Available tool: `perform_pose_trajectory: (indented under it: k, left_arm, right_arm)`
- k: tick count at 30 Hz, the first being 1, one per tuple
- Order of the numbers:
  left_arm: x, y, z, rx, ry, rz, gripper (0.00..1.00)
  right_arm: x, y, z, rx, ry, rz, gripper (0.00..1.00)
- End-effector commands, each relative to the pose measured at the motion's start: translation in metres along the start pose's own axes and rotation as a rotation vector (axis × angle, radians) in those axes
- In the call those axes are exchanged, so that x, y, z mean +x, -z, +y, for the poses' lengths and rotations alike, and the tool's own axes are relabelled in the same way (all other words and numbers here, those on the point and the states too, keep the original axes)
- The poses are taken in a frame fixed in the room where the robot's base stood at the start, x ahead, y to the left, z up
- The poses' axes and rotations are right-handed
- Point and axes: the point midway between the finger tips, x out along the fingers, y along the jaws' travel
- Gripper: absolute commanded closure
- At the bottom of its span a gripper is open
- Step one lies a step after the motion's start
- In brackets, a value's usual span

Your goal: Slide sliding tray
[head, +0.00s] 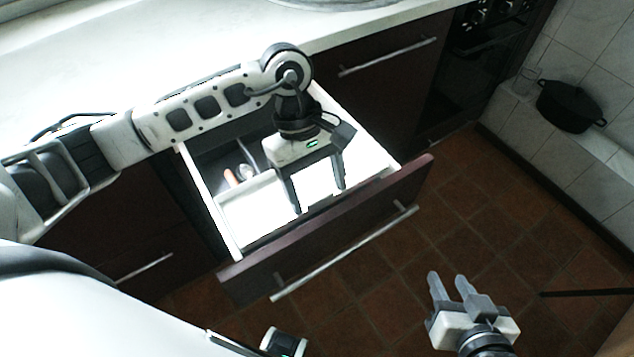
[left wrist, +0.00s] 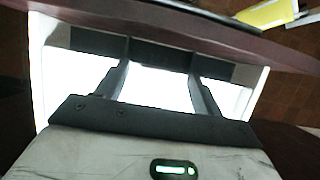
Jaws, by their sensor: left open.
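A drawer (head: 330,235) with a dark red front stands pulled out below the counter. A white sliding tray (head: 245,201) lies inside it; the glare makes its edges hard to tell from the drawer's pale walls. My left gripper (head: 320,201) is open and points down into the drawer, fingers apart. In the left wrist view its fingers (left wrist: 157,85) reach over a bright white surface close to the drawer front (left wrist: 160,28). I cannot tell whether they touch the tray. My right gripper (head: 447,283) is open and empty above the floor, away from the drawer.
An orange item (head: 231,177) lies in the drawer's left part. The drawer's bar handle (head: 345,253) runs along its front. A black pot (head: 570,105) stands on a tiled ledge at the right.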

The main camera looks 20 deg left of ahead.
Motion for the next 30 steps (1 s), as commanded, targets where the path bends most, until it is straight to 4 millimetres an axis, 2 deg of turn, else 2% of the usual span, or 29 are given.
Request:
perform_pose_trajectory:
  k: [8,9,15,16,23,30]
  left_arm:
    - [0.003,0.0,0.0,0.0,0.0,0.0,0.33]
    - [0.003,0.0,0.0,0.0,0.0,0.0,0.35]
    - [0.002,0.0,0.0,0.0,0.0,0.0,0.91]
    - [0.002,0.0,0.0,0.0,0.0,0.0,0.96]
    - [0.011,-0.013,0.001,0.004,-0.001,0.001,0.96]
    - [0.009,-0.017,0.0,0.001,0.0,-0.001,0.96]
  right_arm:
    - [0.0,-0.001,0.0,-0.001,0.0,-0.002,0.65]
    - [0.0,-0.001,0.0,-0.001,0.0,-0.002,0.65]
    - [0.0,-0.002,0.0,0.0,0.0,-0.003,0.65]
    - [0.0,-0.002,0.0,0.0,0.0,-0.004,0.65]
    - [0.005,-0.015,0.001,0.004,0.002,-0.004,0.65]
    - [0.001,-0.008,-0.001,0.005,0.004,0.003,0.65]
